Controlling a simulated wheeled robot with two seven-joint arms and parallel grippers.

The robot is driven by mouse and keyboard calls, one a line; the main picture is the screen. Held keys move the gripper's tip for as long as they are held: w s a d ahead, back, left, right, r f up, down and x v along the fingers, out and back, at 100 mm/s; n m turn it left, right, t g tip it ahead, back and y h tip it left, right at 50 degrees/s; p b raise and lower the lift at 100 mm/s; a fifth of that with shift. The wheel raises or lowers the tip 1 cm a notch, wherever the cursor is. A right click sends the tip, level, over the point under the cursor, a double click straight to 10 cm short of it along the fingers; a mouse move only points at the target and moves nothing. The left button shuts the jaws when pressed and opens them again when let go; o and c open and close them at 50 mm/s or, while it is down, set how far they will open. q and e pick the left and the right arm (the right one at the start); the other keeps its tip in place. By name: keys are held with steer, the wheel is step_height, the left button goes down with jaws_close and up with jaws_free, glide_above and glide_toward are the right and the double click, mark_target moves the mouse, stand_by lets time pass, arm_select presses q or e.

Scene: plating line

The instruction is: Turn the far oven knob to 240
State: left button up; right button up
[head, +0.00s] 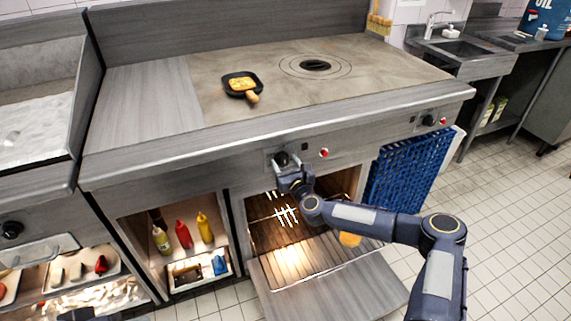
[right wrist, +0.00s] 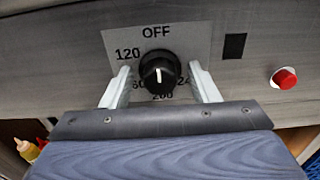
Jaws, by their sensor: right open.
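A black oven knob (right wrist: 160,70) with a white line sits on a grey dial plate (right wrist: 190,42) in the right wrist view. The white line stands upright, in line with OFF and 200. My right gripper (right wrist: 161,80) is open, one finger on each side of the knob, with gaps showing. In the head view the knob (head: 281,158) is at the front panel, partly behind my right gripper (head: 287,170). Another knob (head: 428,120) is further right.
A red button (right wrist: 285,78) is right of the knob. The oven door (head: 330,285) hangs open below, with a lit rack inside. A blue crate (head: 408,172) stands to the right. A pan (head: 241,85) with food is on the cooktop. Bottles (head: 184,235) fill the left cubby.

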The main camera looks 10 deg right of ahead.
steer(key=c, duration=0.9)
steer(key=shift+c, duration=0.2)
